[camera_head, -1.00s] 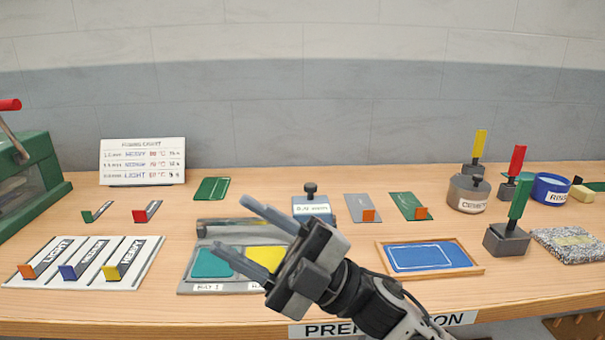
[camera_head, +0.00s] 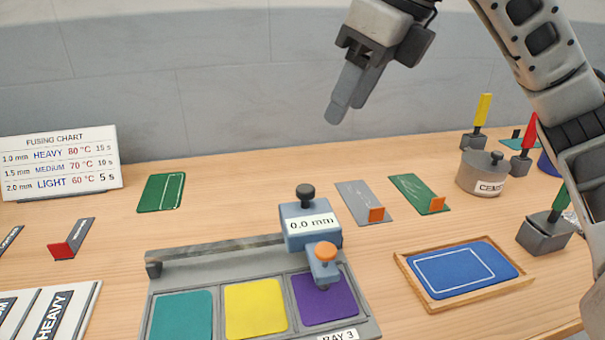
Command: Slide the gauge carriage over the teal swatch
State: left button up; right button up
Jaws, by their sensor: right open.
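The gauge carriage (camera_head: 309,229) is a blue-grey block with a dark knob on top and a label reading 0.0 mm. It sits at the right end of the grey rail, and its orange-tipped probe arm reaches over the purple swatch (camera_head: 328,303). The teal swatch (camera_head: 182,318) lies in the leftmost bay of the grey tray (camera_head: 366,314), with the yellow swatch (camera_head: 255,307) between teal and purple. My right gripper (camera_head: 338,112) is open and empty, raised in front of the back wall, above and right of the carriage. My left gripper is out of view.
A fusing chart (camera_head: 60,158) stands at the back left. A green card (camera_head: 161,192) lies behind the rail. Grey and green cards with orange tabs lie right of the carriage. A wooden-framed blue pad (camera_head: 464,269) lies at the right, near stamps and a cement tin (camera_head: 482,174).

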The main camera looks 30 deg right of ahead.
aim_at(305, 188)
jog(key=x, duration=1.4)
jog(key=shift+a+f+b, duration=0.2)
jog(key=shift+f+b, duration=0.15)
jog(key=shift+b, duration=0.05)
jog(key=shift+c, duration=0.3)
jog(key=shift+w, duration=0.1)
grip_shut()
